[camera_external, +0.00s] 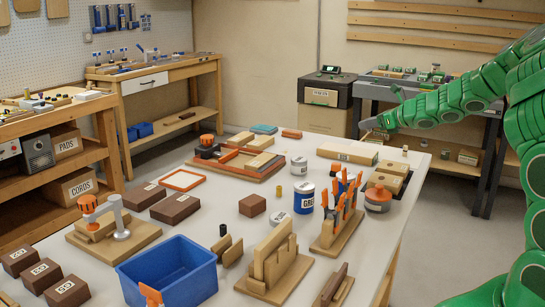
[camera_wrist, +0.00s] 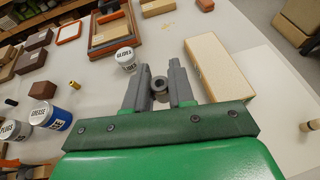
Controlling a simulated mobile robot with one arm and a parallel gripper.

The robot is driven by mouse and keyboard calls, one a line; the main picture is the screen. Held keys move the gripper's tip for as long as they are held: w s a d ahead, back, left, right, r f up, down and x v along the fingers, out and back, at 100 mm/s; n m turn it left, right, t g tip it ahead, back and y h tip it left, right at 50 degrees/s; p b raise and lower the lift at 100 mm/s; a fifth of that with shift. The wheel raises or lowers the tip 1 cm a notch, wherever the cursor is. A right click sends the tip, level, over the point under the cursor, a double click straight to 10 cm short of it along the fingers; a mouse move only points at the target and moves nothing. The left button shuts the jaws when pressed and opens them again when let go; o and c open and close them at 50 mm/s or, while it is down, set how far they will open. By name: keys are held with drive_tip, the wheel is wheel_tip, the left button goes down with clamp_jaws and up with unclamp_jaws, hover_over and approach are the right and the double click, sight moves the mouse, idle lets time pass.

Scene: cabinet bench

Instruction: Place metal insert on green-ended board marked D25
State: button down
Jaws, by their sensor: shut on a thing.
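My gripper (camera_external: 370,125) is above the far right part of the white table in the external view. In the wrist view my gripper (camera_wrist: 158,75) is shut on the metal insert (camera_wrist: 159,88), a small grey ring held between the two fingers. The insert is too small to make out in the external view. A long pale wooden board (camera_external: 347,153) lies on the table below my gripper; in the wrist view the pale board (camera_wrist: 217,66) is just right of the fingers, apart from the insert. I cannot read D25 or make out a green end on it.
A white-lidded jar (camera_wrist: 125,58) stands left of the fingers. A wooden tray of blocks (camera_external: 247,160) and an orange frame (camera_external: 183,180) lie further left. A tool rack (camera_external: 340,215), jars (camera_external: 304,198) and a blue bin (camera_external: 170,275) stand nearer.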

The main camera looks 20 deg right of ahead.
drive_tip(key=shift+d, duration=0.5)
hover_over(352, 153)
drive_tip(key=s, duration=0.1)
wheel_tip(352, 153, down, 9)
drive_tip(key=shift+s+r, duration=0.15)
drive_tip(key=shift+w+f, duration=0.25)
drive_tip(key=shift+w+f, duration=0.3)
drive_tip(key=shift+f, duration=1.55)
drive_tip(key=shift+f, duration=0.1)
